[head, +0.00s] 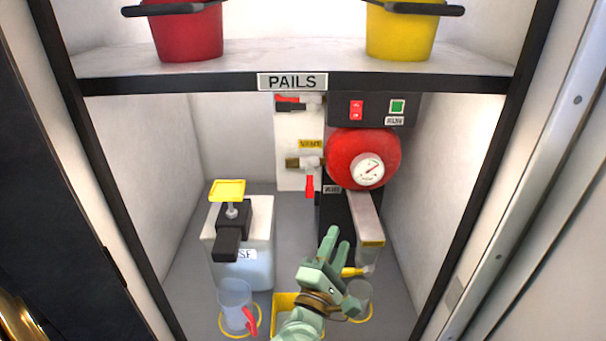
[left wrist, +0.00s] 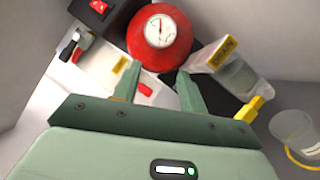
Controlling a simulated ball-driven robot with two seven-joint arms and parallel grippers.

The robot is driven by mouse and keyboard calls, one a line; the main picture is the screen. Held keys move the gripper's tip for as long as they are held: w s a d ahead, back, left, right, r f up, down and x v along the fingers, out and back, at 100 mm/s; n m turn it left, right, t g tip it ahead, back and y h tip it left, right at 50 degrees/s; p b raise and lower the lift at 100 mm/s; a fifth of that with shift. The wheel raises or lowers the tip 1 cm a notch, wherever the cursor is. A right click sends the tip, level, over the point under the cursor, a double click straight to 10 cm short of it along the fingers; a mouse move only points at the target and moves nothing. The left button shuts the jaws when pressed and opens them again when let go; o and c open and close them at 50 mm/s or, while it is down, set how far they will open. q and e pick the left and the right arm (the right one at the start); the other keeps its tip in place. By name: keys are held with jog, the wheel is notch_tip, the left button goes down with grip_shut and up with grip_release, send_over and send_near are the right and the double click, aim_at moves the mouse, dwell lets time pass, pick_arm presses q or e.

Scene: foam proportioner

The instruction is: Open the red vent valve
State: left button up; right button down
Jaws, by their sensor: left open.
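The red vent valve handle (head: 310,186) hangs straight down from its brass and grey valve body (head: 305,162), under a yellow label on the white back panel. My left gripper (head: 337,240) is open and empty, below and to the right of the handle in the head view and nearer the camera. In the left wrist view a red handle (left wrist: 144,89), likely the vent one, shows between the two spread fingers (left wrist: 158,82). I see no contact; the valve body is mostly hidden there. My right gripper is not in view.
A second red-handled valve (head: 290,103) sits above. The red tank (head: 350,150) with a gauge (head: 367,170) is right of the vent valve. A white jug (head: 245,265), a clear cup (head: 235,300) and a yellow tray (head: 285,301) stand below. The PAILS shelf (head: 430,82) overhangs.

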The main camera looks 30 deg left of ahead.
aim_at(310, 194)
pick_arm(q)
jog(key=s+a+r+n+g+y+p, duration=0.1)
jog(key=a+n+g+y+p, duration=0.35)
jog(key=n, duration=1.45)
jog(key=w+a+b, duration=0.1)
jog(key=w+a, duration=0.2)
jog(key=w, duration=0.1)
jog(key=w+a+g+y+b, duration=0.1)
jog(key=w+a, duration=0.2)
jog(key=w, duration=0.2)
jog(key=w+a+g+y+b, duration=0.1)
jog(key=w+a, duration=0.2)
jog(key=w, duration=0.1)
jog(key=shift+w+a+f+b, duration=0.2)
jog(key=shift+w+a+b, duration=0.05)
jog(key=shift+a+b, duration=0.05)
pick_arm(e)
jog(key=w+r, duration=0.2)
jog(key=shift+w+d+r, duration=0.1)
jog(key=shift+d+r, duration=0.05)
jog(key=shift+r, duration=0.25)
pick_arm(q)
grip_shut()
